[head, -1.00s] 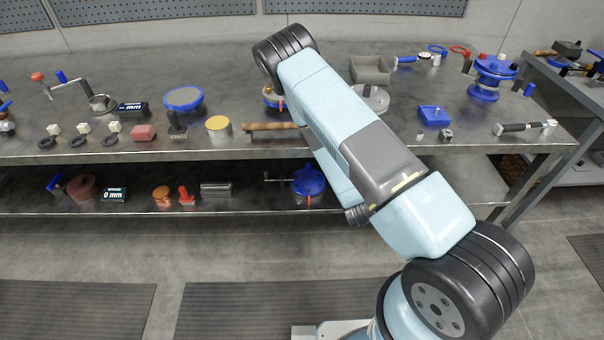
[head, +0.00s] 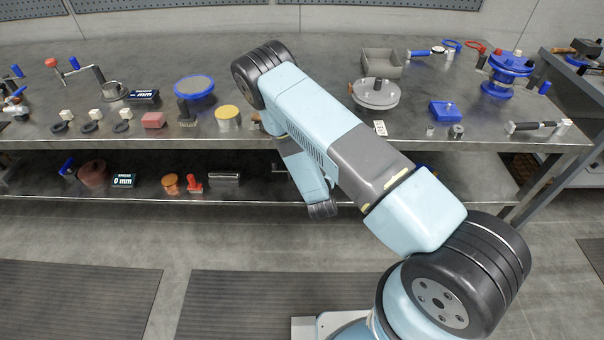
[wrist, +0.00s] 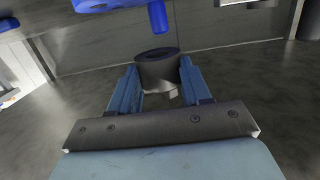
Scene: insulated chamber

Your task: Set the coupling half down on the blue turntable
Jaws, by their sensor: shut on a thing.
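My gripper (wrist: 157,88) is shut on a dark grey cylindrical piece with a round hollow top, the coupling half (wrist: 158,68). It sits between the two blue fingers in the wrist view. In the head view my arm hides the gripper and the piece. A round blue base with a grey top (head: 194,88), which looks like the turntable, stands on the bench top at the left, apart from my arm. A blue part with a peg (wrist: 158,16) shows at the top edge of the wrist view; I cannot tell which object it is.
Near the round blue base stand a brush (head: 186,113), a yellow-topped tin (head: 228,117) and a small display (head: 143,97). A grey round housing (head: 376,93) and a blue flanged device (head: 508,72) stand at the right. The lower shelf holds several items. The floor in front is clear.

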